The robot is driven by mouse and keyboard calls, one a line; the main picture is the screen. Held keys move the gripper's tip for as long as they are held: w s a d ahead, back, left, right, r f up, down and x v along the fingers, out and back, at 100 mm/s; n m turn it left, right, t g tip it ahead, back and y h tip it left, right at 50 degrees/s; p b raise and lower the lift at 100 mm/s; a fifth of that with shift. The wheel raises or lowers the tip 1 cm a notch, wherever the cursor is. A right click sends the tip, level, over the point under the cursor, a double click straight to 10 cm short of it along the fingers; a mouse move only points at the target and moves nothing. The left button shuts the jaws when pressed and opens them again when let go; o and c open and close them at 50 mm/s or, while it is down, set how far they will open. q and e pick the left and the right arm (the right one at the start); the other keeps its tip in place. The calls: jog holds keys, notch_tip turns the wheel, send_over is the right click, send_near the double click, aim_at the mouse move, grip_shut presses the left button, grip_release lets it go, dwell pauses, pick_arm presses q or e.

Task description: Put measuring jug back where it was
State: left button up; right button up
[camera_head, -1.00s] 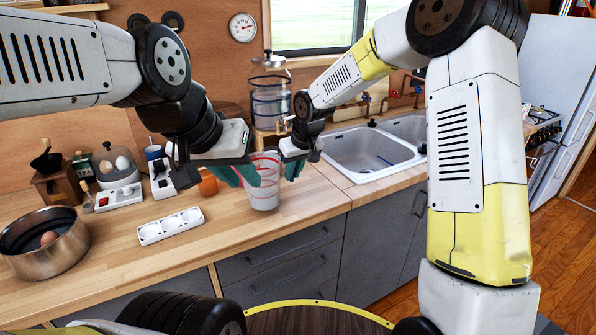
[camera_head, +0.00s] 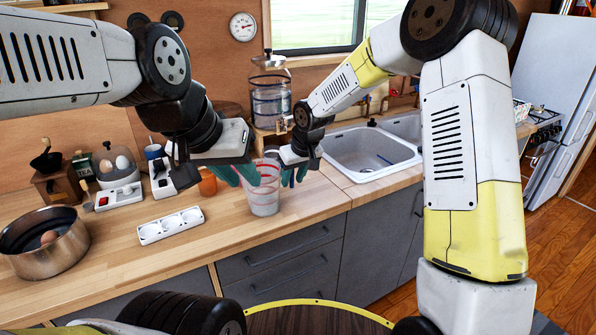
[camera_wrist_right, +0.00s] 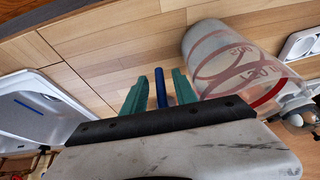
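The measuring jug (camera_head: 265,195), clear with red markings, stands on the wooden counter near its front edge. It also shows large in the right wrist view (camera_wrist_right: 225,65), to the right of my right fingers. My left gripper (camera_head: 238,174) has its teal fingers apart at the jug's left side; one finger overlaps the jug in the picture, and I cannot tell whether it touches. My right gripper (camera_head: 293,174) is just right of the jug, fingers apart. A blue rod-like thing (camera_wrist_right: 161,88) shows between those fingers; I cannot tell what it is or whether it is gripped.
A glass dispenser (camera_head: 270,95) stands behind. The sink (camera_head: 365,155) is to the right. Counter in front of the socket strip is clear.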

jog(key=s+d+r+m+t, duration=0.1)
jog(key=s+d+r, duration=0.4)
jog(key=r, duration=0.3)
jog(key=s+d+r, duration=0.5)
jog(key=d+r, duration=0.1)
jog(key=r, duration=0.3)
jog(key=s+d+r+m, duration=0.1)
jog(key=s+d+m, duration=0.1)
jog(key=s+d, duration=0.4)
jog(key=s+d+m+t, duration=0.1)
jog(key=s+d+m, duration=0.2)
jog(key=s, duration=0.9)
jog(key=d, duration=0.2)
jog(key=shift+s+d+r+t+h, duration=0.3)
jog(key=shift+s+d+r, duration=0.05)
jog(key=shift+s, duration=0.05)
jog(key=shift+a, duration=0.1)
